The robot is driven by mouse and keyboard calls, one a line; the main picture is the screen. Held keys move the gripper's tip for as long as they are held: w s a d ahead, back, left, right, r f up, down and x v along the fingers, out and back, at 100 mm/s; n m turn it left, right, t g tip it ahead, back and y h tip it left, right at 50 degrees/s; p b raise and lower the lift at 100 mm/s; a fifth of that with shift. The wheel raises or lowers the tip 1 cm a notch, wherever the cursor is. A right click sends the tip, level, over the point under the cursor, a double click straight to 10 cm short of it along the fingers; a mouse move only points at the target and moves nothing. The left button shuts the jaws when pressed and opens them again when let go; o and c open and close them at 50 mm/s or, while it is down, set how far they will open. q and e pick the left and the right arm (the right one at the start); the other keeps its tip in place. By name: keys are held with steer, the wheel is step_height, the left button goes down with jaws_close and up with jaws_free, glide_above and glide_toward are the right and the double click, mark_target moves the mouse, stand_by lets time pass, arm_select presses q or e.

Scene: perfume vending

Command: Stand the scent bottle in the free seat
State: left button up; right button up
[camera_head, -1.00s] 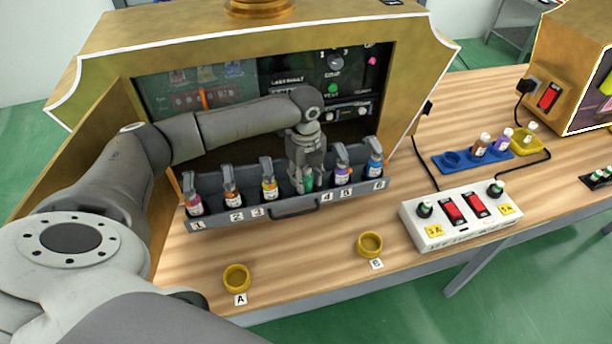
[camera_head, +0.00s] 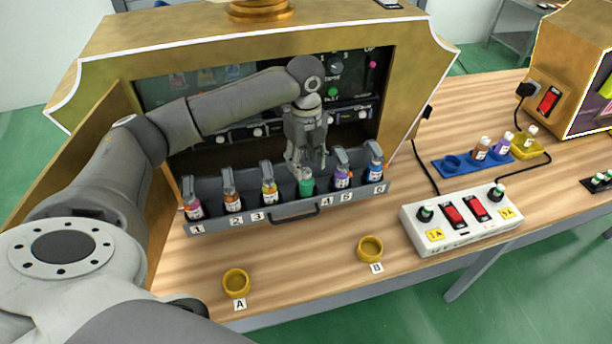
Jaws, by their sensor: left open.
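The green scent bottle (camera_head: 306,186) stands upright in the dark grey drawer tray (camera_head: 218,227), in the row between the yellow-labelled bottle (camera_head: 269,188) and a purple bottle (camera_head: 342,178), near label 4. No spray head shows on it, unlike its neighbours. My left gripper (camera_head: 306,169) is open, pointing down just above the green bottle, with its fingers near the bottle's top. The gripper holds nothing that I can see. My right gripper is not in view.
Two empty yellow rings, A (camera_head: 236,283) and B (camera_head: 370,248), stand on the table in front. A white switch box (camera_head: 460,220) is at the right. Behind it, a blue holder (camera_head: 466,168) has an empty round place at its left. An open door panel (camera_head: 75,165) flanks the left.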

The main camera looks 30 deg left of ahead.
arm_select(q)
step_height(320, 180, up, 5)
stand_by(1.2)
